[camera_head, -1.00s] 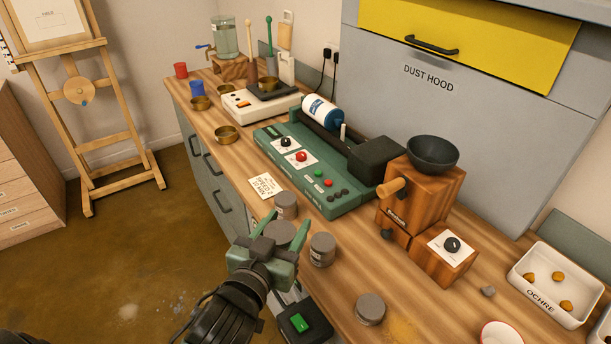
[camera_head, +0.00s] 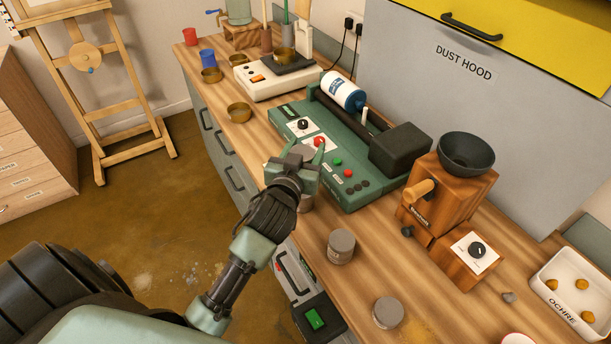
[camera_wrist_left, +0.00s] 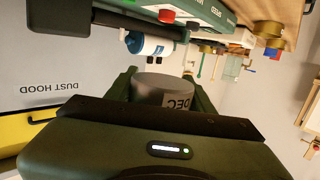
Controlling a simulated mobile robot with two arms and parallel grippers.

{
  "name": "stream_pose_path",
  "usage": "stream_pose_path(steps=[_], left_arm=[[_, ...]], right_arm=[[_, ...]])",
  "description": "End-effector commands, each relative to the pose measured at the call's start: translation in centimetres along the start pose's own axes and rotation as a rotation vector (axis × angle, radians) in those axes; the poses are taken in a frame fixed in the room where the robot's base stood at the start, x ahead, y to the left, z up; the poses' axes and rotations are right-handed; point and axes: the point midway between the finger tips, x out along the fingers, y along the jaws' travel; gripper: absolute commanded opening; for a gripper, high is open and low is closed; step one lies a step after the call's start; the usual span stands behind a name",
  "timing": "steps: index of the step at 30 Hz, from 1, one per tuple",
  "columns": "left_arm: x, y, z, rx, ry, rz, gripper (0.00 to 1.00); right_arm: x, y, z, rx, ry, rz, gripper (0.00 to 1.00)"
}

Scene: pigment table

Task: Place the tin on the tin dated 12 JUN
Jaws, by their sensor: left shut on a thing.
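My left gripper (camera_head: 305,168) is shut on a grey tin (camera_head: 303,152), held up near the front of the green roller machine. In the left wrist view the held tin (camera_wrist_left: 163,88) sits between the fingers, its label partly showing "DEC". Another grey tin (camera_head: 306,203) stands below the gripper, mostly hidden by it; I cannot tell whether the two tins touch. A third tin (camera_head: 341,246) stands upright on the bench to the right, its label too small to read. My right gripper is not in view.
The green roller machine (camera_head: 345,188) stands just behind the gripper. A wooden grinder (camera_head: 450,205) and a flat grey tin or lid (camera_head: 388,312) are to the right. Brass pans, including one (camera_head: 239,112), lie at the left. The bench between is mostly clear.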

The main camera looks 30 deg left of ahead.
Motion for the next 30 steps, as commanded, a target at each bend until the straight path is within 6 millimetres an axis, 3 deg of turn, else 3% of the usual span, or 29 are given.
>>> stream_pose_path(steps=[1, 4, 11, 18, 30], left_arm=[[0.1, 0.0, 1.4, 0.000, -0.006, 0.000, 0.11], [0.5, 0.0, 3.3, -0.001, -0.003, -0.001, 0.11], [0.8, 0.0, 5.3, -0.001, 0.000, 0.000, 0.11], [1.3, 0.0, 8.7, -0.001, 0.000, 0.000, 0.11], [1.4, 0.1, 9.2, -0.001, 0.002, 0.001, 0.11]], right_arm=[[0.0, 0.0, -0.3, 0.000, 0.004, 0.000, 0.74], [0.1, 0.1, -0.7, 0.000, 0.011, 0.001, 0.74], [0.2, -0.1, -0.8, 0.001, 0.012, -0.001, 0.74], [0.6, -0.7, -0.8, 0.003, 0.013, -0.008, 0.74], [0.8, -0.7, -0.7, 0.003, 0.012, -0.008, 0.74]])
